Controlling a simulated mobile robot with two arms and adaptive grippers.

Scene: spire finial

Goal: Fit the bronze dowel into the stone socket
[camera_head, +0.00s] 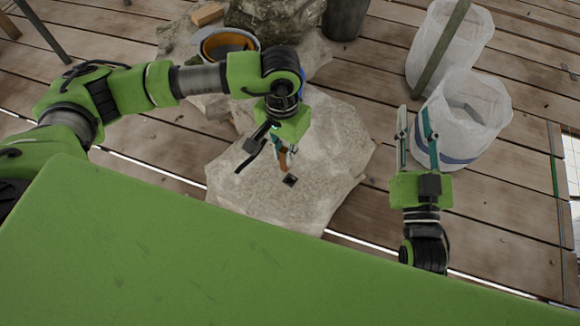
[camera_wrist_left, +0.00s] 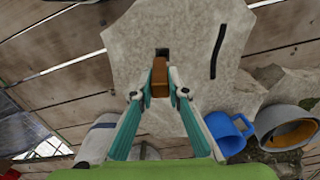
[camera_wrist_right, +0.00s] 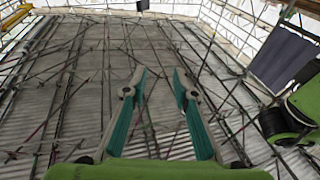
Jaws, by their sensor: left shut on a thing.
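The bronze dowel (camera_head: 283,160) is held between the fingertips of my left gripper (camera_head: 279,148). In the left wrist view the dowel (camera_wrist_left: 160,77) sticks out beyond the fingertips (camera_wrist_left: 158,96). The pale stone block (camera_head: 335,150) lies below, with a small dark square socket (camera_head: 290,180) in its top. The socket also shows in the left wrist view (camera_wrist_left: 162,52), just beyond the dowel's end. The dowel appears outside the socket; the exact gap is unclear. My right gripper (camera_head: 414,112) is open and empty, right of the stone. Its spread fingers show in the right wrist view (camera_wrist_right: 157,82).
A blue mug (camera_wrist_left: 228,130) and a grey bucket (camera_head: 228,42) with an orange inside stand behind the stone. White mesh bags (camera_head: 462,115) stand at the right. A thin dark strip or groove (camera_wrist_left: 217,52) marks the stone top. Plank floor (camera_head: 355,210) surrounds it.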

